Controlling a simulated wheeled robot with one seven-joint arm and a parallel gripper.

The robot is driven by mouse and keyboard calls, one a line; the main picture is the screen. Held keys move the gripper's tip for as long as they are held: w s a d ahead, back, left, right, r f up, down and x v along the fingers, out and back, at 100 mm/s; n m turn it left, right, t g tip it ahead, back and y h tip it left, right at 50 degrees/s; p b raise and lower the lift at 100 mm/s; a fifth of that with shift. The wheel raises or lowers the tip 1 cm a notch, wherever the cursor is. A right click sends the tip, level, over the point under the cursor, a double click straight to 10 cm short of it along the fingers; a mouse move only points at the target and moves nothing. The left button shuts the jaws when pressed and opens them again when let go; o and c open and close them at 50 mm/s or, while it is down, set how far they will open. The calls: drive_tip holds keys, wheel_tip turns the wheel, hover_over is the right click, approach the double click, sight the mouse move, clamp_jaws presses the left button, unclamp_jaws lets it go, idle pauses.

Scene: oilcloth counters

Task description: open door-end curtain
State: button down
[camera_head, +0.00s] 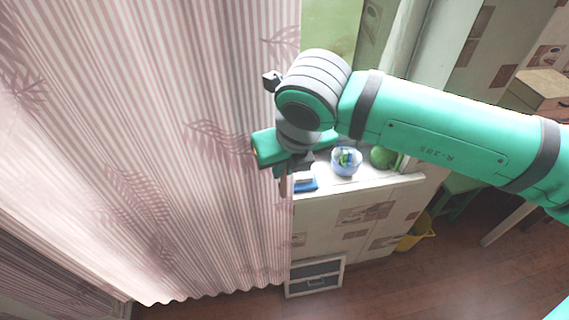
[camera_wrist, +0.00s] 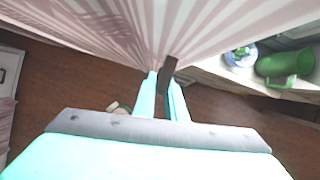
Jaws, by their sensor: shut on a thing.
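The curtain (camera_head: 150,130) is pink and white striped with faint leaf prints. It hangs across the left half of the head view, and its right edge lies at the window opening. In the wrist view the curtain (camera_wrist: 110,25) fills the top, with its folds gathering toward my fingers. My gripper (camera_wrist: 168,88) is shut at the curtain's edge, on a dark brown strip (camera_wrist: 168,70) that looks like part of that edge. In the head view my gripper (camera_head: 285,172) is at the curtain's right edge, and its fingertips are partly hidden by my wrist.
A small blue and white item (camera_head: 305,183) lies near my gripper. Below are a floor vent (camera_head: 315,278) and a yellow bucket (camera_head: 417,236). Wooden floor is open below.

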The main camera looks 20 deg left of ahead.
drive_tip(key=shift+s+a, duration=0.15)
drive_tip(key=shift+a, duration=0.05)
drive_tip(key=c, duration=1.8)
unclamp_jaws()
drive_tip(key=shift+r, duration=0.2)
drive_tip(key=v, duration=1)
drive_tip(key=shift+d+r, duration=0.15)
drive_tip(key=shift+r, duration=0.05)
drive_tip(key=shift+s, duration=0.2)
